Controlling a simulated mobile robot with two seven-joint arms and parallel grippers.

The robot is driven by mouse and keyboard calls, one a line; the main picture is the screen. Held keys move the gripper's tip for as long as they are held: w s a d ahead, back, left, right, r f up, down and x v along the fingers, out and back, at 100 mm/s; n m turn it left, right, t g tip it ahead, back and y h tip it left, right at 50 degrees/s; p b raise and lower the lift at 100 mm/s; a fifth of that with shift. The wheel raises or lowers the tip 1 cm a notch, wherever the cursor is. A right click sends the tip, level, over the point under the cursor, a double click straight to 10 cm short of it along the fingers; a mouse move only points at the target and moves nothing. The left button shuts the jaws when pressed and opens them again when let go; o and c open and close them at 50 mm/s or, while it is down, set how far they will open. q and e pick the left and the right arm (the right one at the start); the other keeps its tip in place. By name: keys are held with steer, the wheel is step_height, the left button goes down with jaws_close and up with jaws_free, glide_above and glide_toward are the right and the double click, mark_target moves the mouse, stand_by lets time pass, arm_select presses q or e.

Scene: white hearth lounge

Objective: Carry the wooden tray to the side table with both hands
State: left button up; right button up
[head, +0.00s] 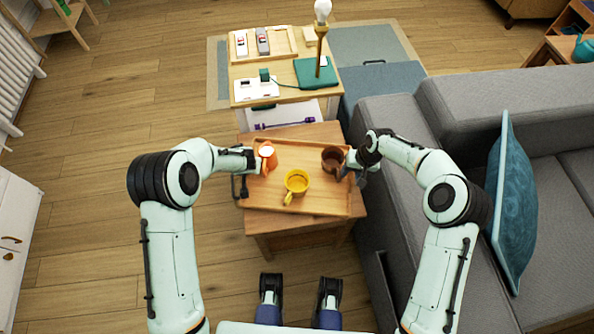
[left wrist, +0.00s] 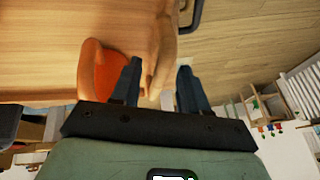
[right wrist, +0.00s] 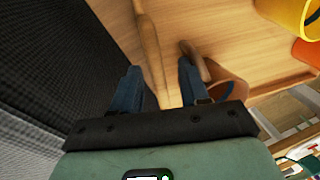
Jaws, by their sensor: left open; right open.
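The wooden tray (head: 325,203) rests on a small wooden table (head: 305,129). An orange mug (head: 267,158), a yellow mug (head: 297,183) and a brown mug (head: 333,160) stand in it. My left gripper (head: 252,161) is at the tray's left side, beside the orange mug. In the left wrist view its open fingers (left wrist: 158,85) are on either side of the tray's rim. My right gripper (head: 352,162) is at the right side, beside the brown mug. In the right wrist view its open fingers (right wrist: 158,85) straddle the tray's right rim. Contact cannot be told.
Behind stands another wooden table (head: 240,97) with toy cars in a tray, a lamp (head: 320,50), a green book (head: 316,72) and a white device (head: 257,88). A grey sofa (head: 410,130) stands close at the right. Open wooden floor (head: 120,110) lies at the left.

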arm_select(q)
steer(key=v, duration=1.1)
steer(key=shift+s+r, duration=0.2)
steer(key=shift+r, duration=0.15)
arm_select(e)
steer(key=v, duration=1.2)
arm_select(q)
steer(key=shift+s+d, duration=0.1)
steer(key=shift+d, duration=0.05)
arm_select(e)
steer(key=shift+s, duration=0.2)
